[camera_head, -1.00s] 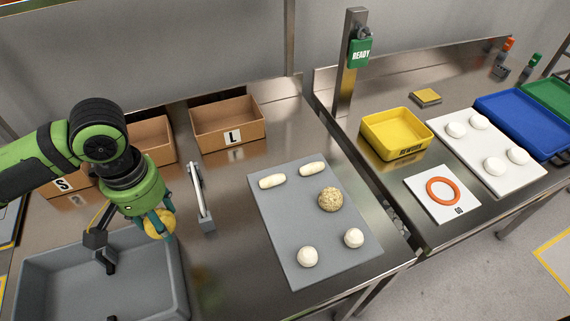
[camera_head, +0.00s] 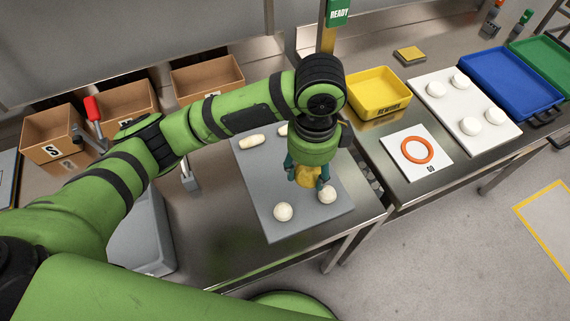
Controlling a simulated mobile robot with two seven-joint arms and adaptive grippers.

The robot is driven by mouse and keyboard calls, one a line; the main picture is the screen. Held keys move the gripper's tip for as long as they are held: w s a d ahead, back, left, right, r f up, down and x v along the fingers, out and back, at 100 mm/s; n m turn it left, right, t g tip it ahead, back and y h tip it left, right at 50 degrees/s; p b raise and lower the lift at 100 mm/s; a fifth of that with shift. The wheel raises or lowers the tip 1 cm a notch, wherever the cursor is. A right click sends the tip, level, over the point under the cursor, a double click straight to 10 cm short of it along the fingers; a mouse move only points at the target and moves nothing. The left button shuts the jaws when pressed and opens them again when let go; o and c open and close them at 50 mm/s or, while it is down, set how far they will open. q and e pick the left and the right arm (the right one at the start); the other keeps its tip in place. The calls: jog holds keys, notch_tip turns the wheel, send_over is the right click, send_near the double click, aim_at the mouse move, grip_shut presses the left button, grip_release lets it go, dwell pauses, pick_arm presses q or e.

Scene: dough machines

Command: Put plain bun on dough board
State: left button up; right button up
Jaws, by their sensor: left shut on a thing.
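My left gripper (camera_head: 307,180) points down over the right part of the grey dough board (camera_head: 262,185). It is shut on the golden plain bun (camera_head: 304,174), which shows between the fingers. Whether the bun touches the board cannot be told. Two white dough balls lie on the board: one ball (camera_head: 283,212) near its front edge, another ball (camera_head: 327,195) close beside the right finger. A pale dough roll (camera_head: 252,142) lies at the back, and a second roll (camera_head: 283,130) is partly covered by my arm. The seeded bun is hidden behind the gripper. My right gripper is out of view.
Cardboard boxes (camera_head: 55,137) stand along the back left, and a grey basin (camera_head: 143,245) is partly behind my arm.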

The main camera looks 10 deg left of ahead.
pick_arm(q)
jog(key=p, duration=0.3)
send_over(266, 176)
notch_tip(266, 176, down, 7)
jog(key=shift+d+r, duration=0.1)
jog(key=shift+r, duration=0.05)
notch_tip(266, 176, down, 4)
jog(key=shift+r+p, duration=0.15)
jog(key=shift+p, duration=0.15)
jog(key=shift+f, duration=0.25)
jog(key=shift+f, duration=0.15)
jog(key=o, duration=1.2)
notch_tip(266, 176, up, 12)
jog(key=b, duration=0.2)
jog(key=shift+r, duration=0.2)
